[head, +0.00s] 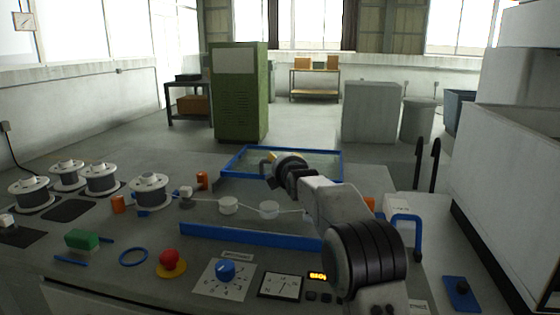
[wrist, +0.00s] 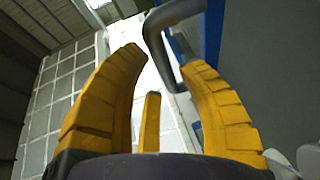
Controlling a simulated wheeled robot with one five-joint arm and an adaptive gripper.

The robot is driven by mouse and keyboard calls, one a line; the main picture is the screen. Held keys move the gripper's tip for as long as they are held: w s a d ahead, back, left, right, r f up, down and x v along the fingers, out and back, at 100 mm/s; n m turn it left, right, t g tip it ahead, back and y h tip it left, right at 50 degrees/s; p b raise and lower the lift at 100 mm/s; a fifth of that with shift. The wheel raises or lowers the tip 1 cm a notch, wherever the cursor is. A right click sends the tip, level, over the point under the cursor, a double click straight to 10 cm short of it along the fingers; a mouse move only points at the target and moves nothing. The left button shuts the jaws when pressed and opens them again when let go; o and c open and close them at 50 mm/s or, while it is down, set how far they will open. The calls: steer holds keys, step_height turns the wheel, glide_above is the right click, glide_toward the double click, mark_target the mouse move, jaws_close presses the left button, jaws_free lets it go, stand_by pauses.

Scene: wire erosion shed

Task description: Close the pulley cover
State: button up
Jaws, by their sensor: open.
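The pulley cover (head: 233,160), a clear panel in a blue frame, stands raised behind two pale pulleys (head: 228,205), which are uncovered. My gripper (head: 267,163) is in front of the panel, and my arm hides part of the cover's right side. In the wrist view the yellow fingers (wrist: 160,68) are spread apart. A dark grey bent handle (wrist: 158,42) reaches between the fingertips, closer to the right finger, beside a blue frame edge (wrist: 213,35). The fingers are not closed on it; I cannot tell if the right one touches it.
A long blue bar (head: 250,237) lies in front of the pulleys. Wire spools (head: 149,190) stand at the left. A red button (head: 169,258), a blue dial (head: 226,270) and a gauge (head: 282,285) are in front. A blue hooped handle (head: 407,219) stands right of my arm.

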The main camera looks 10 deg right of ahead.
steer(key=shift+w+f+p, duration=0.15)
steer(key=shift+w+p, duration=0.05)
steer(key=shift+w, duration=0.5)
steer(key=shift+w+f+p, duration=0.1)
steer(key=shift+w+p, duration=0.05)
steer(key=shift+w, duration=0.55)
jaws_close()
